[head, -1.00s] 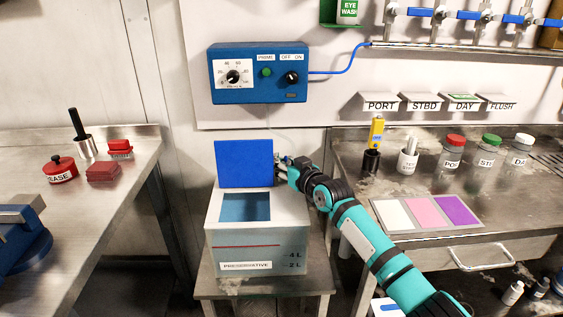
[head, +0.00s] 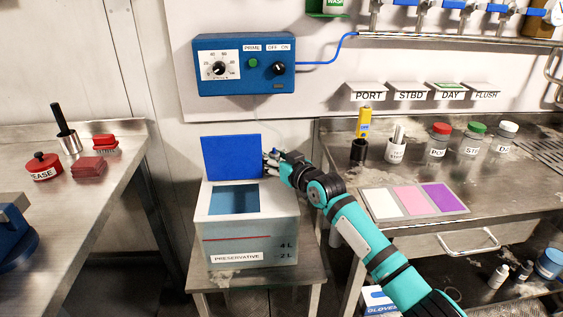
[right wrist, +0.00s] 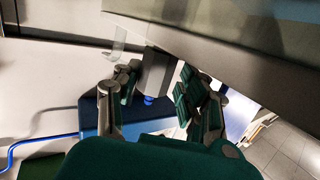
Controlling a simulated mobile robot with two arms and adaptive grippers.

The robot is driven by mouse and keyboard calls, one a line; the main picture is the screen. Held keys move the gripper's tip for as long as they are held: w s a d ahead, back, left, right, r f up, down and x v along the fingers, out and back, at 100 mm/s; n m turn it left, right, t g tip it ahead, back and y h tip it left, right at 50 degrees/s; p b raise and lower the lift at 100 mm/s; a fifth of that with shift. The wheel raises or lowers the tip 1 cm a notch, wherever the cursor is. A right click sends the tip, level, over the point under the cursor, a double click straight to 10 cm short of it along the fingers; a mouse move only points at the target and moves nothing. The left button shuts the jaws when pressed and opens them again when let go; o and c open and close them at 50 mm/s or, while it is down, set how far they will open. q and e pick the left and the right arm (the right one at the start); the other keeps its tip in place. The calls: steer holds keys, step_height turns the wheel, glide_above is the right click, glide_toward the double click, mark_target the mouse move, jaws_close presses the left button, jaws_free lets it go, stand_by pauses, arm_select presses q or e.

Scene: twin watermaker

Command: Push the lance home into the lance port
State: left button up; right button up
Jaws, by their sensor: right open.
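The white tank labelled PRESERVATIVE (head: 265,237) stands on a small steel stand. Its blue lid (head: 230,157) is raised upright at the back, and a square blue opening (head: 234,199) shows in its top. My right gripper (head: 270,160) is at the lid's right edge; I cannot tell whether it touches it. In the right wrist view the fingers (right wrist: 155,95) are apart, with a dark grey block between or behind them. I cannot make out the lance or the lance port. My left gripper is not in view.
The blue control box (head: 246,65) with a dial hangs on the wall above the tank. The right bench (head: 340,165) holds bottles, holders and a colour card (head: 415,201). The left bench (head: 110,185) holds red items. A gap separates the left bench from the stand.

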steer(key=v, duration=0.6)
steer(key=shift+w+d, duration=0.1)
steer(key=shift+d, duration=0.05)
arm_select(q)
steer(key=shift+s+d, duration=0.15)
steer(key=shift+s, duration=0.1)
